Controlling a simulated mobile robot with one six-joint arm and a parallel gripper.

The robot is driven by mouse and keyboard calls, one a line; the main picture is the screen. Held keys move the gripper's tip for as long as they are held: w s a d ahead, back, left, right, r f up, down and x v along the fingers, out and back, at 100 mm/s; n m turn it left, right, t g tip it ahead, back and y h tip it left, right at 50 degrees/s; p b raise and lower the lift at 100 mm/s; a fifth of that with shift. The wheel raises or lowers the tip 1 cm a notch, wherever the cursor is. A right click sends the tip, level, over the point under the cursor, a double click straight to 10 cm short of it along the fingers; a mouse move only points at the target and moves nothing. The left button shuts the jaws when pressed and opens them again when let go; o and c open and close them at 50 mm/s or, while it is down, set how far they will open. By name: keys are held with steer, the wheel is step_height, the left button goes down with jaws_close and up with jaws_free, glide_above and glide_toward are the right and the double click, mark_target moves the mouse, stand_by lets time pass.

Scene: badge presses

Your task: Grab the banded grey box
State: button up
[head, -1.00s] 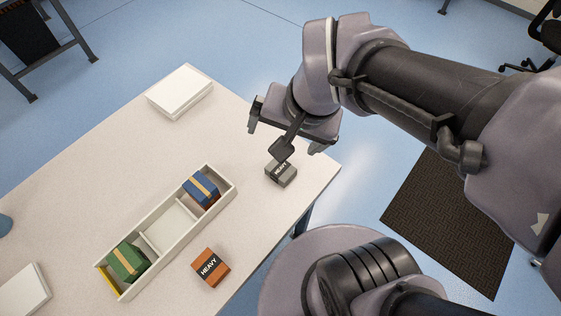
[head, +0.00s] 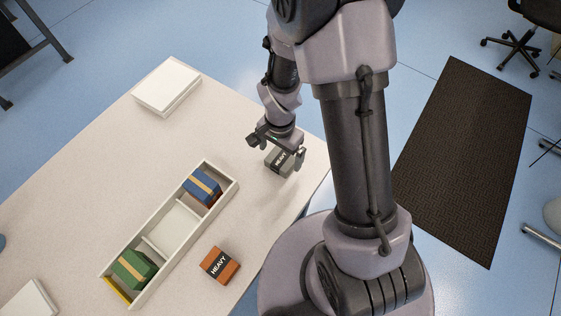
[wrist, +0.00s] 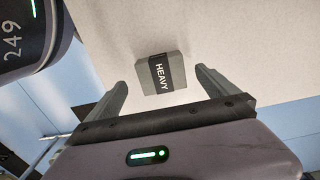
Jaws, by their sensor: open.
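The banded grey box (head: 279,163) lies on the table near its right edge, with a dark band lettered HEAVY. In the wrist view the box (wrist: 161,74) shows between and slightly ahead of the two fingertips, with a gap on each side. My gripper (head: 278,152) is open over the box and partly covers it in the head view. In the wrist view my gripper (wrist: 161,78) holds nothing. I cannot tell how far the fingertips are above the table.
A white divided tray (head: 138,235) holds a blue box (head: 202,187) and a green box (head: 134,268), its middle compartment empty. An orange box (head: 219,265) with a HEAVY band lies beside it. A white slab (head: 166,87) lies at the back of the table (head: 120,160).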

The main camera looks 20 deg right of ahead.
mark_target(281, 159)
steer(key=f, duration=0.1)
steer(key=f+b, duration=0.1)
steer(key=f, duration=0.1)
steer(key=f+b, duration=0.1)
steer(key=f, duration=0.1)
steer(key=shift+w+d+f, duration=0.15)
steer(key=shift+w, duration=0.1)
steer(key=shift+c, duration=0.7)
steer(key=c, duration=1.7)
